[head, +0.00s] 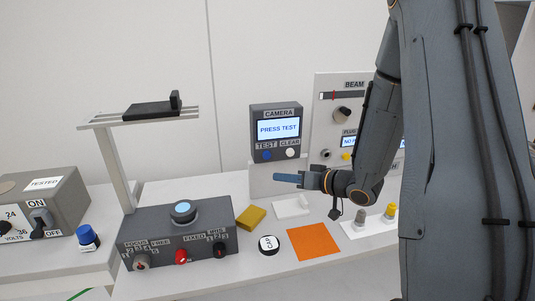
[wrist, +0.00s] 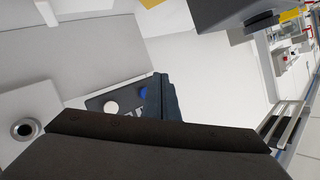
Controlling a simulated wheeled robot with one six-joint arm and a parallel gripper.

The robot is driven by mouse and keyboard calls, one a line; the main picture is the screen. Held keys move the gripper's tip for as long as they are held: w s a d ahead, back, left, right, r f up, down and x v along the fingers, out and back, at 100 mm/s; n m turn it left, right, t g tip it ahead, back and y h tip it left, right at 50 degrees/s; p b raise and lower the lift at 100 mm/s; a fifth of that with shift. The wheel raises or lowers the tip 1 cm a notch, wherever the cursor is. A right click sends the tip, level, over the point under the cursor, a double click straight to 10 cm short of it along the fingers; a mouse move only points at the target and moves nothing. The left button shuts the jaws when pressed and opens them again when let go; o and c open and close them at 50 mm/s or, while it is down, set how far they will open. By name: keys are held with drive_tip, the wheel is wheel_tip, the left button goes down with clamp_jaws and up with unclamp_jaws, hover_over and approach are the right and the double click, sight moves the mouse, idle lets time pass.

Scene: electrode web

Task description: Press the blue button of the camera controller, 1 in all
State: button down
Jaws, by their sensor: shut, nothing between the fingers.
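The camera controller (head: 254,124) is a dark grey box on a white upright. Its screen reads PRESS TEST. The blue button (head: 267,155) sits under the TEST label, left of the white CLEAR button (head: 290,153). In the wrist view the blue button (wrist: 144,93) is partly covered by my finger, and the white button (wrist: 111,108) is clear. My gripper (head: 276,177) is shut and empty, pointing left, lower than the blue button in the head view. Its fingers (wrist: 160,76) also show in the wrist view. The exact gap to the button cannot be told.
A beam panel (head: 330,112) stands right of the controller, behind my arm. On the bench are a yellow block (head: 251,217), a CAP disc (head: 268,245), an orange mat (head: 313,243) and a grey control box with a stand (head: 160,225). A TESTED box (head: 60,200) stands left.

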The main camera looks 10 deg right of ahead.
sight(267, 155)
drive_tip(key=shift+s+a+r+y, duration=0.25)
drive_tip(key=shift+s+r+y, duration=0.2)
drive_tip(key=shift+s+y, duration=0.25)
drive_tip(key=shift+s+a+r+y, duration=0.25)
drive_tip(key=shift+s+r+y, duration=0.2)
drive_tip(key=shift+y, duration=0.35)
drive_tip(key=shift+w, duration=0.1)
drive_tip(key=w+b, duration=0.2)
drive_tip(key=w, duration=0.6)
drive_tip(key=shift+w, duration=0.35)
drive_tip(key=shift+w, duration=0.1)
idle(0.8)
drive_tip(key=shift+w, duration=0.35)
drive_tip(key=shift+w, duration=0.35)
idle(0.7)
drive_tip(key=shift+s, duration=0.15)
drive_tip(key=shift+s+p, duration=0.55)
drive_tip(key=shift+s, duration=0.1)
